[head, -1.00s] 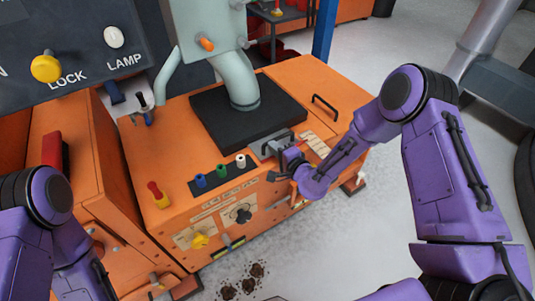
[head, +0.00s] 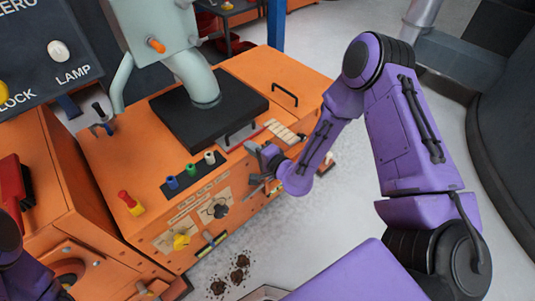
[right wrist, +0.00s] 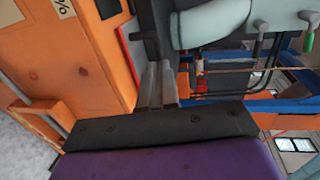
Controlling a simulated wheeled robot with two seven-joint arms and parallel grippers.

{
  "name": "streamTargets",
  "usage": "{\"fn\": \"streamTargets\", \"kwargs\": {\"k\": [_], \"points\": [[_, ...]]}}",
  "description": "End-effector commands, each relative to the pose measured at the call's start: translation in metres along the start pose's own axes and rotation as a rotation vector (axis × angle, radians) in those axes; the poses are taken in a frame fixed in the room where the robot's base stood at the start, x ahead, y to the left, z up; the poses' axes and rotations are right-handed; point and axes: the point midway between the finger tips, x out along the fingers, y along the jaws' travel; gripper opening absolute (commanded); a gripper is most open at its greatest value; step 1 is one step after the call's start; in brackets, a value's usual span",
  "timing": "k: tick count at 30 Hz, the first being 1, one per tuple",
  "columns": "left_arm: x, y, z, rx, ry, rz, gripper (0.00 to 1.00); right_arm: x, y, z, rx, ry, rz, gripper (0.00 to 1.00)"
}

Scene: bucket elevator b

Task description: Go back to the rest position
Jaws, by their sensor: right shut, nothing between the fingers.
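My right gripper (head: 256,162) is shut and empty. It is just in front of the near top edge of the orange machine (head: 112,165), close to the row of pale keys. In the right wrist view its two grey fingers (right wrist: 157,85) lie side by side, with the orange machine on the left of the picture. My right arm is bent, its elbow high on the right. Only a bit of my left arm shows at the lower left of the head view, and the left gripper is out of the picture.
The machine top carries a black plate (head: 208,110) under a grey-green pipe (head: 192,78), coloured knobs (head: 190,169), a red-yellow knob (head: 131,203) and a black handle (head: 285,95). Dark clumps (head: 238,269) lie on the floor. The grey floor at right is clear near the machine.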

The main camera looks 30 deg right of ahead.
Motion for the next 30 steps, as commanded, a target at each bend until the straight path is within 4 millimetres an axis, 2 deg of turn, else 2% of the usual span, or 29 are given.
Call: {"fn": "streamTargets", "kwargs": {"k": [1,3,7,11,18,20,22,23,26,27,30], "points": [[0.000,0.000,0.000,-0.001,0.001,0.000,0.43,-0.015,0.001,-0.002,0.004,0.006,0.003,0.00],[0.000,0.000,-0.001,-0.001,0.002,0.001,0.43,-0.032,0.002,-0.004,0.005,0.011,0.004,0.00],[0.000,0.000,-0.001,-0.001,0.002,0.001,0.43,-0.053,0.003,-0.005,0.004,0.013,0.004,0.00],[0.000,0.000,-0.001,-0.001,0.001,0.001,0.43,-0.060,0.003,-0.004,0.003,0.011,0.003,0.00],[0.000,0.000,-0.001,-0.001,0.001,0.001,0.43,-0.060,0.003,-0.002,-0.039,0.003,0.008,0.00],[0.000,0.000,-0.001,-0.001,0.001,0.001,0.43,-0.062,0.015,-0.007,-0.144,0.030,0.070,0.00],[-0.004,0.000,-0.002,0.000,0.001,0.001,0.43,-0.075,0.040,-0.014,-0.305,0.072,0.233,0.00],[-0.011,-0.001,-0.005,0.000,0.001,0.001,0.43,-0.088,0.052,-0.014,-0.383,0.076,0.333,0.00],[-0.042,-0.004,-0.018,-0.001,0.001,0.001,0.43,-0.158,0.093,-0.011,-0.633,0.019,0.715,0.00],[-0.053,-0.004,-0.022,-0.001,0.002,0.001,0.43,-0.188,0.105,-0.009,-0.707,-0.017,0.847,0.00],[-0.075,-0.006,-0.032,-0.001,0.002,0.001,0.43,-0.256,0.117,-0.006,-0.823,-0.092,1.090,0.00]]}}
